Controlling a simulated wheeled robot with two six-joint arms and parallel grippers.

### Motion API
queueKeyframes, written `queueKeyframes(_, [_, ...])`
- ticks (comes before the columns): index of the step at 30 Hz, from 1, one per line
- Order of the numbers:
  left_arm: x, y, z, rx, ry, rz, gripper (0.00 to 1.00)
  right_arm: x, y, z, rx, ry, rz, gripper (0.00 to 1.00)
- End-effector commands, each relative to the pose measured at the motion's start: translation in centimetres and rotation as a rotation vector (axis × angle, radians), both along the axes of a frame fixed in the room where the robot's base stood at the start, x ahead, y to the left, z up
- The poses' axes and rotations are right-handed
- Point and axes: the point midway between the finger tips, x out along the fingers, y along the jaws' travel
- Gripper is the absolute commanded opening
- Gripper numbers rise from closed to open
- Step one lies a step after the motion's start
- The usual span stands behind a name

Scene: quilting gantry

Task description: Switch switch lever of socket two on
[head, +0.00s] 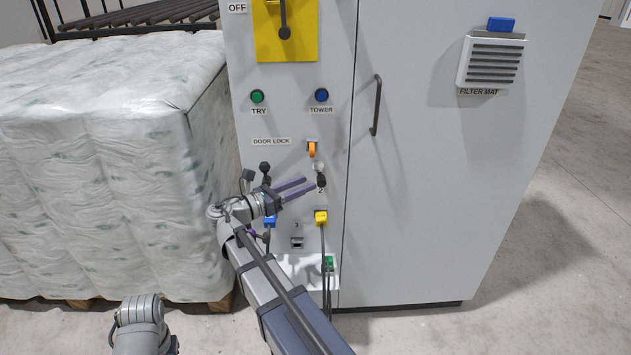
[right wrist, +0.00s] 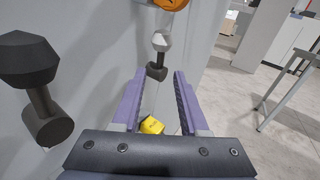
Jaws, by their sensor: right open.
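The switch lever of socket two (head: 321,180) sits on the cabinet front above the label 2, dark with a pale knob at its upper end. In the right wrist view a lever with a pale knob and dark base (right wrist: 158,70) shows ahead, between and beyond the fingertips. My right gripper (head: 309,184) is open and empty, its purple fingers pointing right toward that lever. In the right wrist view the gripper (right wrist: 160,78) shows a gap between the fingers; I cannot tell if either touches the lever. A yellow plug (head: 321,217) sits below the lever. My left gripper is out of view.
Another dark lever (head: 265,168) stands left, close to my right wrist; a large dark knob (right wrist: 28,60) is near in the wrist view. An orange lever (head: 312,149) is above, a blue plug (head: 269,221) lower left. A wrapped pallet load (head: 110,160) stands left.

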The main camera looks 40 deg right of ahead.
Motion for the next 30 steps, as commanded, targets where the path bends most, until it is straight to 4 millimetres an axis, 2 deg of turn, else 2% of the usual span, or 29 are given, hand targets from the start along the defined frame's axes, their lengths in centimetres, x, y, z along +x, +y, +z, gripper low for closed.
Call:
queueKeyframes(3, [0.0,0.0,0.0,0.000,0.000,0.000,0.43,0.0,-2.0,0.0,0.001,-0.001,-0.003,0.43])
queueKeyframes(9, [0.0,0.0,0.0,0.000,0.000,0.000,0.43,0.0,-4.0,0.0,0.001,-0.001,-0.002,0.43])
queueKeyframes(21, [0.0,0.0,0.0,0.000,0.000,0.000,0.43,0.1,-4.6,0.0,0.001,-0.001,0.001,0.43])
queueKeyframes(30, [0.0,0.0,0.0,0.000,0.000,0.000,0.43,0.1,-4.6,0.0,0.001,-0.001,0.000,0.10])
